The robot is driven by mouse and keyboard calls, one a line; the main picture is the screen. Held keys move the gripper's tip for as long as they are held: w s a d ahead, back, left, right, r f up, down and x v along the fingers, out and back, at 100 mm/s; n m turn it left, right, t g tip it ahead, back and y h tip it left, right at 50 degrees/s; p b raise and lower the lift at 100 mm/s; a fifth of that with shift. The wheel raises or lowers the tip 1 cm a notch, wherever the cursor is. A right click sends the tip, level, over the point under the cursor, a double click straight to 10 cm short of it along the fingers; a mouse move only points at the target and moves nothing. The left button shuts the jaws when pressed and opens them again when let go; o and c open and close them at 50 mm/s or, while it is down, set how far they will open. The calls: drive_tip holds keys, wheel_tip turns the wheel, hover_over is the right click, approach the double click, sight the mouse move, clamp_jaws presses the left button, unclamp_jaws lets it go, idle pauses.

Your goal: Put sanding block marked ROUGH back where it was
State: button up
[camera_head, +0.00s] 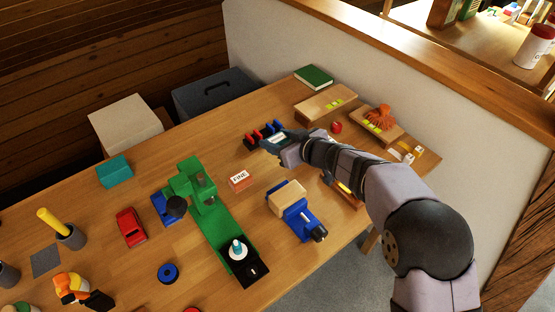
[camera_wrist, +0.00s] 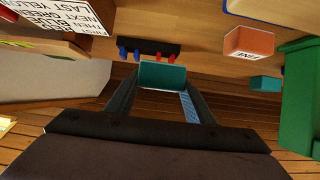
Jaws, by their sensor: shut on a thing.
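My gripper (camera_head: 270,146) is shut on a teal block (camera_wrist: 162,75), held between the fingertips in the wrist view. In the head view, a pale label (camera_head: 277,138) shows at the fingers, but I cannot read it, so the ROUGH marking is not confirmed. An orange-red block marked FINE (camera_head: 240,180) lies on the bench, to the lower left of my gripper. It also shows in the wrist view (camera_wrist: 248,43), apart from the held block. I cannot tell how high the held block is above the bench.
A dark rack with red and blue pieces (camera_head: 258,134) is close beside my gripper. A green machine (camera_head: 218,222) and a blue vise with wood (camera_head: 302,222) stand nearer. A red ball (camera_head: 336,127) and wooden boards (camera_head: 323,103) lie behind. Some bench around the FINE block is clear.

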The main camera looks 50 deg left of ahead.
sight(277, 163)
drive_tip(key=shift+f+b, duration=0.7)
drive_tip(key=shift+f, duration=2.75)
drive_tip(key=o, duration=1.1)
drive_tip(key=shift+f, duration=0.1)
drive_tip(key=shift+c, duration=0.2)
drive_tip(key=shift+d, duration=0.1)
drive_tip(key=shift+d+r, duration=0.45)
drive_tip(key=shift+d, duration=0.05)
drive_tip(key=v, duration=1)
drive_tip(key=shift+d+r, duration=0.15)
drive_tip(key=shift+d, duration=0.2)
